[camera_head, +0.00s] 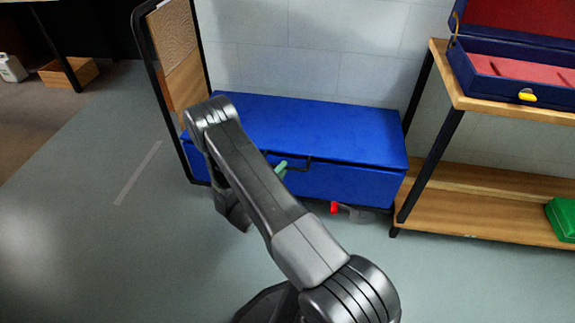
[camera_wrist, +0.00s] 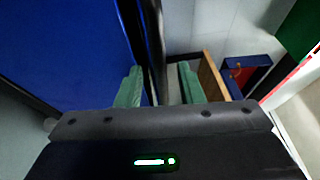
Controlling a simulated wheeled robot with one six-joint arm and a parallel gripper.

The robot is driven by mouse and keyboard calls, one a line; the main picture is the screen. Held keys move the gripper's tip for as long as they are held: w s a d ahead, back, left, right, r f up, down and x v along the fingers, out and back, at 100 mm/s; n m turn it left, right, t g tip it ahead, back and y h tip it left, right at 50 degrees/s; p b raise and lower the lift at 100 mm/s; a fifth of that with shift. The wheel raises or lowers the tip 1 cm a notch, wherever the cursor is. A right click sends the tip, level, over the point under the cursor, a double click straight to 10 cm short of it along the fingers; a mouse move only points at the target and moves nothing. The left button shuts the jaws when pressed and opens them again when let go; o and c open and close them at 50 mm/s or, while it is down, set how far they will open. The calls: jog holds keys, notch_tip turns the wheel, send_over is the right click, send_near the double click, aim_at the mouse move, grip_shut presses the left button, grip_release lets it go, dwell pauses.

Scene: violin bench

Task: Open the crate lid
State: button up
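The blue crate (camera_head: 355,183) stands on the floor against the wall, and its blue lid (camera_head: 310,122) looks closed. A dark handle (camera_head: 296,163) shows at the front edge of the lid. My gripper (camera_head: 281,168) is at this handle, with one green fingertip showing and the rest hidden behind my arm. In the wrist view my gripper (camera_wrist: 161,85) has its two green fingers apart. A dark bar, seemingly the handle (camera_wrist: 155,45), lies between them in the picture, with a gap to the right finger. I cannot tell whether the left finger touches it.
A wooden shelf unit (camera_head: 470,205) stands right of the crate, with an open blue case (camera_head: 490,82) on top and a green box (camera_head: 563,218) below. A black-framed board (camera_head: 172,50) stands at the left. A red object (camera_head: 334,208) lies below the crate's front.

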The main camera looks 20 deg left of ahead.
jog(key=shift+w+d+r, duration=0.15)
jog(key=shift+w, duration=0.85)
jog(key=shift+w+d+r, duration=0.1)
jog(key=shift+w+d, duration=0.05)
jog(key=shift+w, duration=0.85)
grip_shut()
